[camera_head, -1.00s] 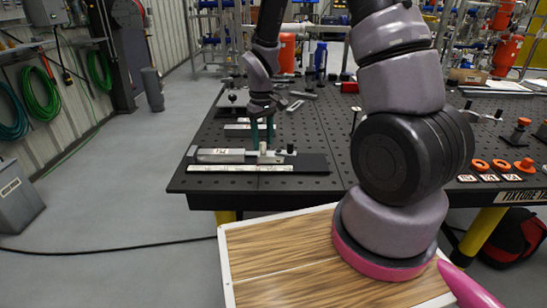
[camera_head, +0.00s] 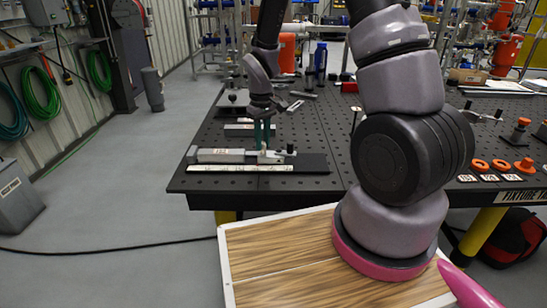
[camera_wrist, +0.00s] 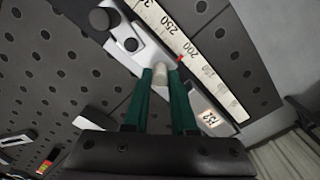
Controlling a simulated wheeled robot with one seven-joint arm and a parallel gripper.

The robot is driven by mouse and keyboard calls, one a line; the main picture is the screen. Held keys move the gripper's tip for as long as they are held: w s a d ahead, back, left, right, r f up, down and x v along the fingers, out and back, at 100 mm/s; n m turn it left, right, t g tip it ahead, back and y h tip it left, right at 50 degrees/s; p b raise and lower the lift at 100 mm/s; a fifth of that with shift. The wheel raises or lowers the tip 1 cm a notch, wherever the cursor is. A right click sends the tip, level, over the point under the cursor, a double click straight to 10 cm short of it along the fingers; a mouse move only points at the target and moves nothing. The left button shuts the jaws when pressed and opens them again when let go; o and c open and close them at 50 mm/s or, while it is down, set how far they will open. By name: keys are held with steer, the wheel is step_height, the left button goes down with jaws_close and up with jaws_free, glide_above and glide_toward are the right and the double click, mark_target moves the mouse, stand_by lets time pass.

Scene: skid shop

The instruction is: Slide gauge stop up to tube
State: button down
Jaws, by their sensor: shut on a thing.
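The gauge stop (camera_head: 271,157) is a pale metal slide with a black knob, on a dark rail at the table's near left corner. In the wrist view the stop (camera_wrist: 126,35) has a pale upright post (camera_wrist: 161,75) and a red pointer near 200 on the scale. My gripper (camera_head: 263,150) has its green fingers shut on this post; the gripper (camera_wrist: 163,80) also shows in the wrist view. The grey tube (camera_head: 220,155), with a white label, lies along the rail left of the stop. My fingers hide the place between tube and stop in the wrist view.
A white scale strip (camera_head: 240,168) runs along the rail's front. The black perforated fixture table (camera_head: 325,130) holds other pieces behind, and orange rings (camera_head: 481,164) at right. The rail right of the stop is clear.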

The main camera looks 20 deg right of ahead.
steer(key=shift+a, duration=0.15)
steer(key=shift+w+a, duration=0.2)
steer(key=shift+a, duration=0.45)
steer(key=shift+w+a, duration=0.15)
steer(key=shift+a, duration=0.6)
steer(key=shift+w+a, duration=0.3)
steer(key=shift+a, duration=0.6)
steer(key=c, duration=1.1)
jaws_free()
steer(key=shift+a, duration=0.2)
steer(key=shift+c, duration=0.2)
steer(key=o, duration=0.5)
steer(key=shift+o, duration=0.3)
steer(key=shift+o, duration=0.9)
